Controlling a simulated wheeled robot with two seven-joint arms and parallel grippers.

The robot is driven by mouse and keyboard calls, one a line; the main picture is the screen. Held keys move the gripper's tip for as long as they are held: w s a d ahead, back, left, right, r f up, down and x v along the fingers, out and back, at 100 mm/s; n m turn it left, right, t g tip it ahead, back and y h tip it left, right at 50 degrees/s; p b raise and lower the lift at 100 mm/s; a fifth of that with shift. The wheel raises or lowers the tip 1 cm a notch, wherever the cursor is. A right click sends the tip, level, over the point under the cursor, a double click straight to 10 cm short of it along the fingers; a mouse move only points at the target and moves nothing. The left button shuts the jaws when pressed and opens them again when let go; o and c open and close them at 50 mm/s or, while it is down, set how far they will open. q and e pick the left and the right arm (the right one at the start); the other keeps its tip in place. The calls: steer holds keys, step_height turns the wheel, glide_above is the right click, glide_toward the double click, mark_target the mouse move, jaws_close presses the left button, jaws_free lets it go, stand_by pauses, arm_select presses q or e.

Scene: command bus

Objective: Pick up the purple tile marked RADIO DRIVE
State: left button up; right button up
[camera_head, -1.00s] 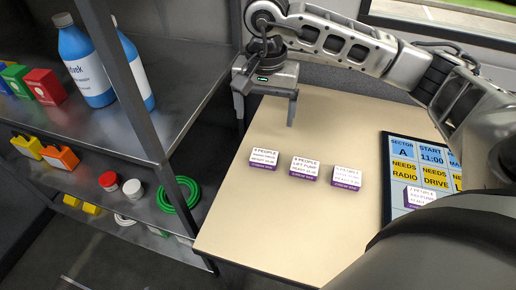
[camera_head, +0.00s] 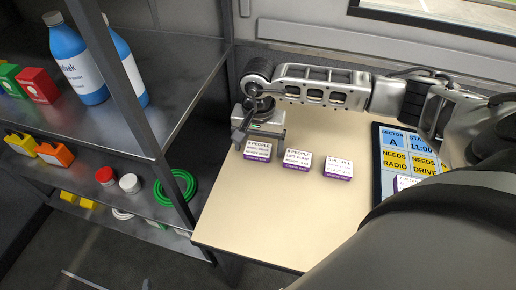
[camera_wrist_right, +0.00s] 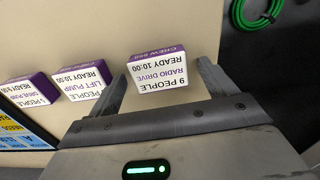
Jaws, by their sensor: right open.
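The purple-edged white tile marked 9 PEOPLE, RADIO DRIVE, READY 10:00 (camera_wrist_right: 160,68) lies on the beige table. In the head view it is the leftmost tile of a row (camera_head: 257,151). My right gripper (camera_head: 258,141) is open, right at this tile from its far side. In the right wrist view the gripper's two fingers (camera_wrist_right: 163,84) stand apart, one at each side of the tile. A gap shows on the right side; the left finger is close to the tile's edge. Contact cannot be told. My left gripper is not in view.
A LIFT PUMP tile (camera_head: 297,159) and another purple tile (camera_head: 338,169) lie to the right. Metal shelves (camera_head: 180,75) with bottles stand left. The table's front is clear.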

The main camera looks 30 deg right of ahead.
steer(key=c, duration=1.1)
steer(key=shift+r, duration=0.1)
